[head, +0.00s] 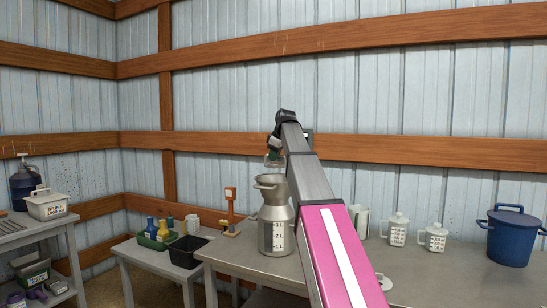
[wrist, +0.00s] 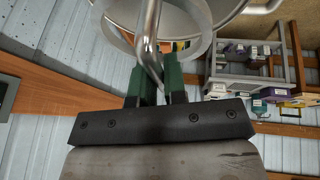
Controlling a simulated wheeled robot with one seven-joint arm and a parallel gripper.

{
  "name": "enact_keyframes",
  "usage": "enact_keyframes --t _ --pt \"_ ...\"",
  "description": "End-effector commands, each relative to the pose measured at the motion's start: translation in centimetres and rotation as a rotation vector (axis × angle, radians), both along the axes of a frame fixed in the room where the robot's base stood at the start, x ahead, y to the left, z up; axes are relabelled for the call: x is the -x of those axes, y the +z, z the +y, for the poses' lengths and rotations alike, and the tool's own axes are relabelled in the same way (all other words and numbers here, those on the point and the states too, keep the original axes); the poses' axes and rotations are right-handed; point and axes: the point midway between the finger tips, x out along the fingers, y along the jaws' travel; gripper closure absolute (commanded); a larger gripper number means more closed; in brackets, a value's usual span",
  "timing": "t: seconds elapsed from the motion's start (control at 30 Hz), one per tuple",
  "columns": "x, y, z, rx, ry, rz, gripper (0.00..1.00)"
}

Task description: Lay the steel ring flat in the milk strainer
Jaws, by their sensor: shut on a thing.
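The milk strainer (head: 270,186) is a wide-mouthed metal funnel seated on top of a steel milk can (head: 276,232) on the grey table. My gripper (head: 274,156) is above the strainer's mouth. In the wrist view, my gripper's green fingers (wrist: 164,88) are shut on the steel ring (wrist: 206,40), a pale round band. A larger curved metal rim with a side handle (wrist: 264,8) shows behind the ring at the top. In the head view the ring is small and partly hidden by my arm.
White lidded jugs (head: 397,229) and a blue lidded pot (head: 511,236) stand to the right on the table (head: 440,275). A lower side table holds a green tray (head: 155,242) of bottles and a black bin (head: 188,252). An orange-topped stand (head: 231,210) is left of the can.

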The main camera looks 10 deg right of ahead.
Motion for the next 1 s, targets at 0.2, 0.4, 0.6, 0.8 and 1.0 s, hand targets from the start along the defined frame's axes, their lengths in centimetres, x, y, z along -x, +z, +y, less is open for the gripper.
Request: enact_keyframes --t 0.2,0.4,0.6,0.8,1.0 --pt "0.1 -0.9 0.0 0.0 0.0 0.001 1.0" --pt "0.1 -2.3 0.0 0.0 0.0 0.0 1.0" --pt "0.1 -3.6 0.0 0.0 0.0 0.0 1.0" --pt "0.1 -5.0 0.0 0.0 0.0 0.001 1.0" --pt "0.1 -6.3 0.0 0.0 0.0 0.0 1.0"
